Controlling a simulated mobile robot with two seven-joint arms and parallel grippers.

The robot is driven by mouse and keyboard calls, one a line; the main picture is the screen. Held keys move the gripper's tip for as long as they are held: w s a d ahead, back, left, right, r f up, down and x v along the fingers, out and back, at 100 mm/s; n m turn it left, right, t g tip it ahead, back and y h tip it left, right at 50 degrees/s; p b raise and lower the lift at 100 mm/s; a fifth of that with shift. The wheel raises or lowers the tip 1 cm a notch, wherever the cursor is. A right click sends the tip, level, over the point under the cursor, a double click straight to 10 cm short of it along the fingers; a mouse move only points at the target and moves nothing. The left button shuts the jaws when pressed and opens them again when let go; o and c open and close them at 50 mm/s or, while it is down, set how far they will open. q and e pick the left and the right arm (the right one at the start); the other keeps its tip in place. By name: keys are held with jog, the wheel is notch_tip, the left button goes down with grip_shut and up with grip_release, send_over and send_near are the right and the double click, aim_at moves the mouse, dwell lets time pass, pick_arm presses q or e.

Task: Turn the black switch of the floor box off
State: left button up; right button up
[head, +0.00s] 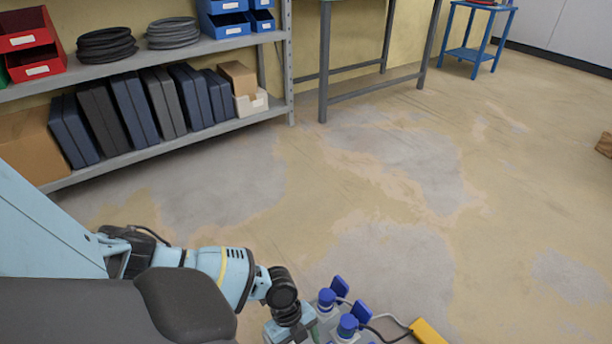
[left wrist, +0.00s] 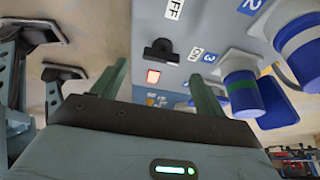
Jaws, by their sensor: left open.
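The floor box is a pale grey-blue box at the bottom of the head view (head: 338,335), partly cut off and partly behind my arm. It fills much of the left wrist view (left wrist: 205,30). Its black switch (left wrist: 160,50) sticks out between an OFF label and an ON label; I cannot tell which way it is set. A red-orange lamp (left wrist: 153,77) beside it looks lit. My left gripper (left wrist: 157,72) is open, its two greenish fingers on either side of the lamp and pointing toward the switch; contact cannot be told. The switch is hidden in the head view.
Blue plugs (head: 347,325) stand in the box, also in the left wrist view (left wrist: 239,88), right of the fingers. A cable runs to a yellow piece (head: 428,332). A metal shelf (head: 165,142) with binders stands at the back left. The floor beyond the box is clear.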

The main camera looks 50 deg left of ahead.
pick_arm(q)
jog(key=shift+b+x, duration=0.65)
jog(key=shift+x, duration=1.45)
jog(key=c, duration=1)
